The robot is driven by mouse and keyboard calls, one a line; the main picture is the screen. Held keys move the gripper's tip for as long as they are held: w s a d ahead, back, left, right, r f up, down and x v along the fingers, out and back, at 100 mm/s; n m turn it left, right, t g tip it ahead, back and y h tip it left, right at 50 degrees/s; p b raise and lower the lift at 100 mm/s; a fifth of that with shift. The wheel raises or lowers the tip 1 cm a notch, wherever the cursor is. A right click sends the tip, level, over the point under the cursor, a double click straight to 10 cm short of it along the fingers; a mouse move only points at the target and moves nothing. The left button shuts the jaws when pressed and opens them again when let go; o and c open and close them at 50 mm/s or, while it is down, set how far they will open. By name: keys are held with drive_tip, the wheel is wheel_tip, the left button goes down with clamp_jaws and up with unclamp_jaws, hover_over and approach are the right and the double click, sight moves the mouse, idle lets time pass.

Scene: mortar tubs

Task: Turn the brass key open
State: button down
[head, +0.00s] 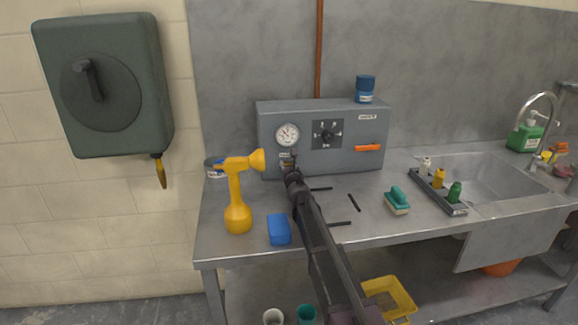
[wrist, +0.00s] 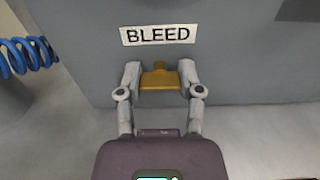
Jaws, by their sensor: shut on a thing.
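The brass key (wrist: 160,80) sits on the front of the grey box, just under a white label reading BLEED (wrist: 158,35). It shows as a gold-coloured bar lying level, with a small stub above its middle. My gripper (wrist: 160,82) is shut on it, one finger at each end of the bar. In the head view my gripper (head: 292,172) reaches the lower left front of the grey box (head: 350,160), below the round gauge (head: 287,135). The key is hidden by my gripper there.
A black knob (head: 326,135) and an orange handle (head: 368,148) are on the box. Dark rods (head: 354,202) and a green brush (head: 397,199) lie to the right, before the sink (head: 490,180).

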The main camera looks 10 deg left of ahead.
drive_tip(key=shift+n, duration=0.4)
drive_tip(key=n, duration=0.8)
drive_tip(key=shift+w+n, duration=0.1)
drive_tip(key=shift+n, duration=0.2)
drive_tip(key=n, duration=0.4)
drive_tip(key=shift+n, duration=2.3)
drive_tip(key=shift+c, duration=1.2)
unclamp_jaws()
